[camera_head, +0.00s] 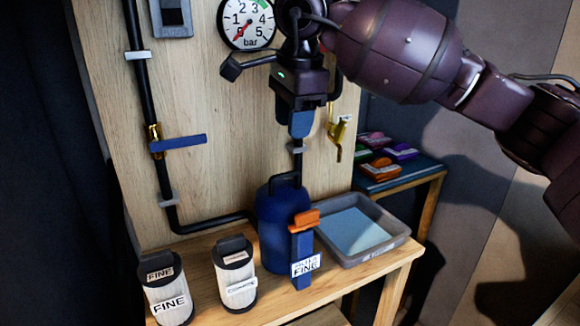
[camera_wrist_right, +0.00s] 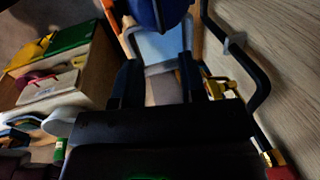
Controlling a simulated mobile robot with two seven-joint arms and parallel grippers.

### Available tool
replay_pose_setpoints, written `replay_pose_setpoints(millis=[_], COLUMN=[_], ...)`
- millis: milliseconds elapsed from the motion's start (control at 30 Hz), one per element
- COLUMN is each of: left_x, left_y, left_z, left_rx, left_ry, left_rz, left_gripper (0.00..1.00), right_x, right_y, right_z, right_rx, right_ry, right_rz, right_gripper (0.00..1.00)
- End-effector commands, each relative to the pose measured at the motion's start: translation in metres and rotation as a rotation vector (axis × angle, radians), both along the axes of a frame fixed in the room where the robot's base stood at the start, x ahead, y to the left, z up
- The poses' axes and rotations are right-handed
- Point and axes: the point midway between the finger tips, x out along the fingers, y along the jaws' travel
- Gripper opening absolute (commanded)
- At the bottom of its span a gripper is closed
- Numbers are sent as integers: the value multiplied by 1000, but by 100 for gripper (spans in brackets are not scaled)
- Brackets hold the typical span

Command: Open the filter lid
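The blue filter housing (camera_head: 272,235) stands on the wooden bench, with a dark handle (camera_head: 284,180) at its top. Its lid appears shut, though the top is partly hard to make out. A blue upright piece with an orange clip (camera_head: 304,219) and a "FINE" label stands at its front right. My right gripper (camera_head: 300,132) points down above the housing, apart from it. In the right wrist view, its fingers (camera_wrist_right: 158,82) are spread with nothing between them, and part of the blue housing (camera_wrist_right: 158,12) shows beyond. My left gripper is not in view.
A grey tray (camera_head: 398,238) lies right of the housing. Black pipes with a blue-handled valve (camera_head: 180,143), a yellow valve (camera_head: 338,132) and a gauge (camera_head: 246,22) are on the board behind.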

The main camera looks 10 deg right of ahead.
Motion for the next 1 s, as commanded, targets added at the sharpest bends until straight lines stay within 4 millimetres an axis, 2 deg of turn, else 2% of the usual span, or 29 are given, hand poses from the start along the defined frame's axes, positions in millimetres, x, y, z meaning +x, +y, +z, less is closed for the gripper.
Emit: replay_pose_setpoints(millis=[33,200,500,633,933,1000], left_x=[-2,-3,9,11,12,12], left_y=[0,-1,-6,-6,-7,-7], left_z=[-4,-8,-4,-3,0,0], left_rx=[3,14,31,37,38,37], left_ry=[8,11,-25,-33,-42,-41], left_rz=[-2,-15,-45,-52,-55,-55], left_gripper=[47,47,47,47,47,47], right_x=[2,8,16,17,17,17], right_y=[0,2,5,5,6,6], right_z=[-12,-40,-88,-95,-94,-94], right_rx=[0,1,1,0,2,2], right_ry=[7,11,11,5,2,2], right_rz=[0,0,0,0,0,-1], right_gripper=[38,38,38,38,38,27])
